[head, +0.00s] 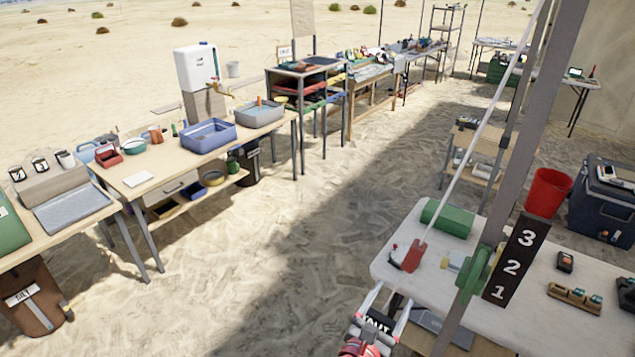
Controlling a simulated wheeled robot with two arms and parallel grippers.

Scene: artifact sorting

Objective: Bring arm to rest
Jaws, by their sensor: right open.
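My right gripper (384,301) shows at the bottom centre, just in front of the left end of the white table. Its two pale fingers are spread apart, and I see nothing held between them. A red object (412,256) stands on the table beyond the fingers, apart from them as far as I can tell. My left gripper is not in the picture.
The white table (570,270) fills the lower right, with a green roll (447,217) and a numbered black board (515,260). A grey pole (530,130) crosses in front. Workbenches with blue bins (208,136) line the left. Sandy ground between is clear.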

